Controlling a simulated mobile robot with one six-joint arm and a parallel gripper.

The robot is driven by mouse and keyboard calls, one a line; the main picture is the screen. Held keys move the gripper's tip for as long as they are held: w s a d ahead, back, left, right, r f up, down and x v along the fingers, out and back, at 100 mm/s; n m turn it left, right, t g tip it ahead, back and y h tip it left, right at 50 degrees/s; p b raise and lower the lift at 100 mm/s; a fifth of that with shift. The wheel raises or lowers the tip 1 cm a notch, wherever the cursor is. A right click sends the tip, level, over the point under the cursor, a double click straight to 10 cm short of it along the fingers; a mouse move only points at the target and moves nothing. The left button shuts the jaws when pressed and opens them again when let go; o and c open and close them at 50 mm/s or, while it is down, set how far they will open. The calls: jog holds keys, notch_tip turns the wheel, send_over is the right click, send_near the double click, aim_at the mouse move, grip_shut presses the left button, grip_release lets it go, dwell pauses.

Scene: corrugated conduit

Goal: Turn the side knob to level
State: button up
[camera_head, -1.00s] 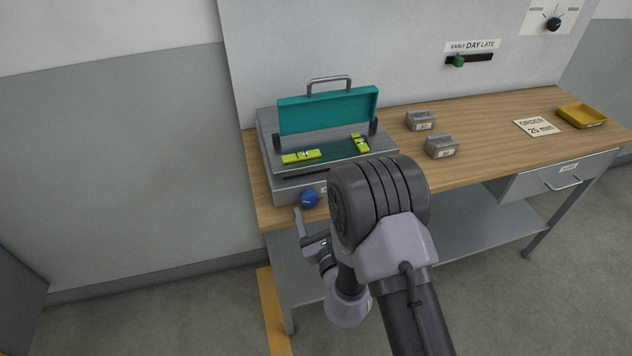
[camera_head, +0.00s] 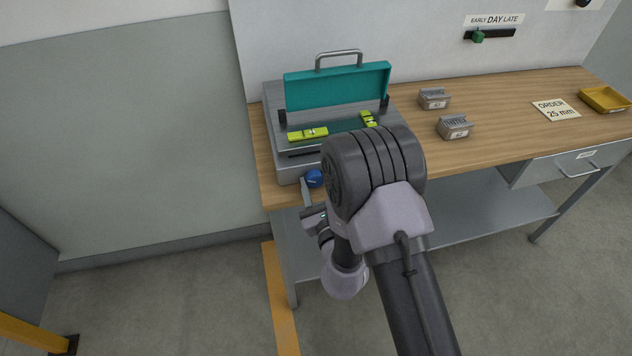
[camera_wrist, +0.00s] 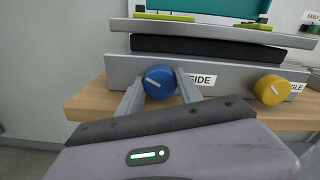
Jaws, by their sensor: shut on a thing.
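The side knob (camera_wrist: 159,82) is blue with a pale pointer line, on the front of the grey machine (camera_wrist: 225,78) beside a label ending in "SIDE". In the wrist view its line is tilted, running from upper left to lower right. My gripper (camera_wrist: 158,86) is shut on this knob, one finger on each side. In the head view the blue knob (camera_head: 314,178) shows just left of my arm, which hides most of the gripper. Two yellow-green spirit levels (camera_head: 308,134) (camera_head: 368,119) lie on the machine's top; their bubbles are too small to read.
A yellow knob (camera_wrist: 271,89) sits to the right on the same front. The teal lid (camera_head: 336,86) stands open. Two grey blocks (camera_head: 434,98) (camera_head: 454,127), an order card (camera_head: 556,109) and a yellow tray (camera_head: 605,99) are on the wooden bench (camera_head: 500,110). A green slider (camera_head: 478,36) is on the wall.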

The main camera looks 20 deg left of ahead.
jog(key=m+p, duration=0.2)
jog(key=m, duration=0.1)
jog(key=shift+r+m, duration=0.1)
jog(key=shift+m, duration=0.3)
jog(key=shift+m+p, duration=0.85)
jog(key=shift+m, duration=0.95)
jog(key=o, duration=1.4)
jog(key=shift+w, duration=0.1)
jog(key=shift+c, duration=0.2)
jog(key=shift+d, duration=0.15)
